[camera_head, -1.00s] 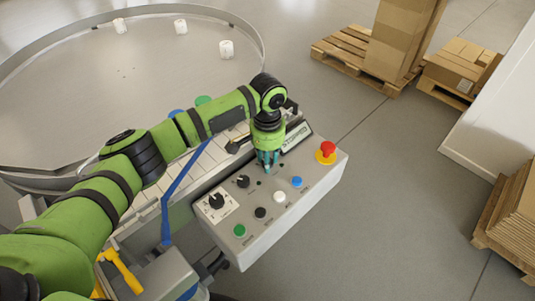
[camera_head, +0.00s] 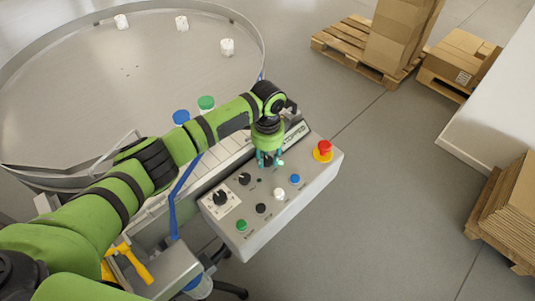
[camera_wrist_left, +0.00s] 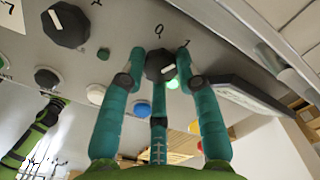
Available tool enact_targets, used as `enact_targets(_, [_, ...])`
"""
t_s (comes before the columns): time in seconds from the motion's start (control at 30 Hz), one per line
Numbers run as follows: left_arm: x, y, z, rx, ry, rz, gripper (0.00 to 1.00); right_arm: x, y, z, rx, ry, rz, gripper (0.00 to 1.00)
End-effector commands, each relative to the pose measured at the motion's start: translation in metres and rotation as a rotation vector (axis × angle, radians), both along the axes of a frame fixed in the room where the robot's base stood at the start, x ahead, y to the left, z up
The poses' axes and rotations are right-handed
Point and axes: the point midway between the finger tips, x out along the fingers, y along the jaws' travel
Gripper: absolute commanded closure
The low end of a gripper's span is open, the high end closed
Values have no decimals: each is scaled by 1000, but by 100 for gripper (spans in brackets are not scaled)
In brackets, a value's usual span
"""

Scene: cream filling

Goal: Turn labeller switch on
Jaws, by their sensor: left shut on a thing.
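The grey control panel (camera_head: 262,222) fills the middle of the head view. My left gripper (camera_head: 268,163), with teal fingers, reaches down to the panel's upper part. In the left wrist view its fingers (camera_wrist_left: 160,72) are closed around a black rotary switch knob (camera_wrist_left: 159,64). The marks 0 and 1 are printed beside this knob, and its white pointer line is turned towards the 1 side. A green lamp (camera_wrist_left: 172,84) glows next to the knob; it also shows in the head view (camera_head: 281,163). My right gripper is not in view.
Other black knobs (camera_head: 220,198) and white, blue, black and green buttons sit on the panel. A red emergency button (camera_head: 324,148) is at its right end. A display (camera_head: 295,136) reads STOPPED. A round table (camera_head: 95,100) carries white jars.

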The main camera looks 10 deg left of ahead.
Motion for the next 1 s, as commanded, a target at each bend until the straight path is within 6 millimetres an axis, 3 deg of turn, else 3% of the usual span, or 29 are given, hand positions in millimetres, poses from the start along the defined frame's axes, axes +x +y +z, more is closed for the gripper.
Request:
enact_targets(0.73, [1, 0, 1, 0, -2, -92, 100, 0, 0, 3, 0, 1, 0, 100])
enact_targets(0.77, [1, 0, 1, 0, -2, -92, 59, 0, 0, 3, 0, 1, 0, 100])
enact_targets(0.8, [1, 0, 1, 0, -2, -91, 44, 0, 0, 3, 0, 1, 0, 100])
enact_targets(1.0, [0, 0, 0, -1, -1, -90, 44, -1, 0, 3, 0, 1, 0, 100])
